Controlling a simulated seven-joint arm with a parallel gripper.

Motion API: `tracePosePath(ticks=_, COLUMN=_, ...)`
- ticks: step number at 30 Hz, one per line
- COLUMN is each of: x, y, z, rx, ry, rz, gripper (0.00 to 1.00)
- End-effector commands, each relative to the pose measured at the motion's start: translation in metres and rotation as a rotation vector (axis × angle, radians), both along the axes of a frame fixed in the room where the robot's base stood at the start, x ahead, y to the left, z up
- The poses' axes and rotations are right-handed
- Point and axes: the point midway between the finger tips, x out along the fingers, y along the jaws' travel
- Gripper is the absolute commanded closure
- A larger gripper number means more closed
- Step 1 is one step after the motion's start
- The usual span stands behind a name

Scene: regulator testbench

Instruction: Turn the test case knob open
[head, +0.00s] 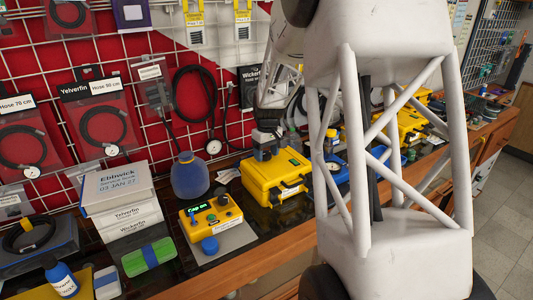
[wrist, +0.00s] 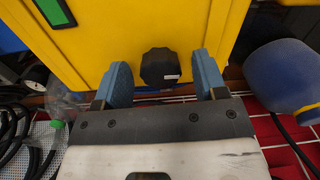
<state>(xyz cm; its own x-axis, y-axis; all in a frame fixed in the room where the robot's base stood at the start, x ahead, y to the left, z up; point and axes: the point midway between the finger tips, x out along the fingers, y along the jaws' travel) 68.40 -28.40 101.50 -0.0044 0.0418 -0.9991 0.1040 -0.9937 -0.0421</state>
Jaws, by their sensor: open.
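The yellow test case (head: 272,183) sits on the bench in the head view, with a green-and-black label on its top. Its yellow face fills the upper part of the wrist view (wrist: 110,35). A black, many-sided knob (wrist: 160,68) with a small white mark sits near the edge of that face. My gripper (wrist: 161,68) is open, with one blue finger on each side of the knob. Gaps show between both fingers and the knob. In the head view my gripper (head: 266,151) is over the back part of the case and hides the knob.
A blue round bottle (head: 189,176) stands close to the left of the case. A yellow control box (head: 216,223) with a lit display and a blue knob stands in front. A wire grid wall (head: 140,50) with hanging hoses rises behind. More yellow cases stand to the right.

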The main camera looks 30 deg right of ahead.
Motion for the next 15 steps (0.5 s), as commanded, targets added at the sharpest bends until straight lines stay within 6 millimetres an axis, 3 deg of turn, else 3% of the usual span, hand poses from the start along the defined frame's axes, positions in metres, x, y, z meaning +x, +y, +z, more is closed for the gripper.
tracePosePath(ticks=8, x=0.0, y=-0.001, z=0.012, rx=-0.001, ry=-0.001, rz=0.0, gripper=0.35)
tracePosePath(ticks=15, x=0.001, y=-0.002, z=0.041, rx=-0.002, ry=-0.003, rz=0.0, gripper=0.35)
